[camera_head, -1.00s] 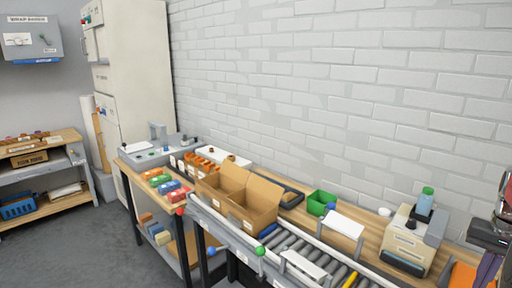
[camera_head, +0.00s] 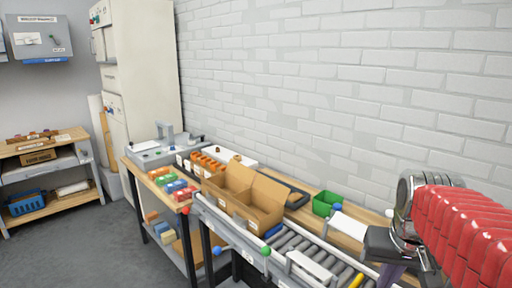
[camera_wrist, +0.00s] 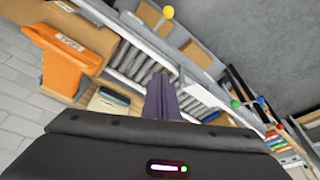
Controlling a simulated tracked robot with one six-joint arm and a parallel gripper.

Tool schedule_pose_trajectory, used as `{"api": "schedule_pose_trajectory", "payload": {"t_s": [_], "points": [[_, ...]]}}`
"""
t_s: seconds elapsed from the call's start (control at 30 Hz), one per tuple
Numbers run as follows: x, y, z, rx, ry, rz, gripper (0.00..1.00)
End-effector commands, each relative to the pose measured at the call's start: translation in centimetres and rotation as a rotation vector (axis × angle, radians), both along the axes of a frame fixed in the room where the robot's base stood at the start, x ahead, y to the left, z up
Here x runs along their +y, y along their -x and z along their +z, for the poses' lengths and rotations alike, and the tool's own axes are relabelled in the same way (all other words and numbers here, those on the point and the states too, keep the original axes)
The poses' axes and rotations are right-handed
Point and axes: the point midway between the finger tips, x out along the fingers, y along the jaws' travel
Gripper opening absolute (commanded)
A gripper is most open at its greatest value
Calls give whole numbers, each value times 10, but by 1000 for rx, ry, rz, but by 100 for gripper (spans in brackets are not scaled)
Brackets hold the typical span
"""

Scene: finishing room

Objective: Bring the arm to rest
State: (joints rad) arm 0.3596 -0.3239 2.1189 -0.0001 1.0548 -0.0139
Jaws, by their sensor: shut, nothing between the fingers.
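My gripper shows in the wrist view (camera_wrist: 161,92) as two dark purple fingers pressed together, with nothing between them. In the head view my gripper (camera_head: 388,277) hangs at the lower right, in front of the bench and conveyor, partly cut off by the bottom edge. My arm's red ribbed sleeve fills the right side of the head view. The fingers appear clear of the things around them, though their exact height above the bench cannot be told.
A green bin (camera_head: 325,203) sits behind the conveyor. An orange labelled object (camera_wrist: 62,62) is at the wrist view's left. A brick wall (camera_head: 300,90) backs the bench. Grey floor (camera_head: 75,245) is open at left.

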Motion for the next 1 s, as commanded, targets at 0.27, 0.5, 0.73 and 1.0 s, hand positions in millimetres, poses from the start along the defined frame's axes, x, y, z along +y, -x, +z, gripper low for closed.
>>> {"api": "schedule_pose_trajectory", "payload": {"t_s": [0.27, 0.5, 0.73, 1.0], "points": [[67, 31, -7, -84, 22, 149, 0], [112, 62, -21, -155, 30, 272, 0], [134, 80, -33, -197, 31, 341, 0], [135, 81, -34, -199, 31, 345, 0]]}}
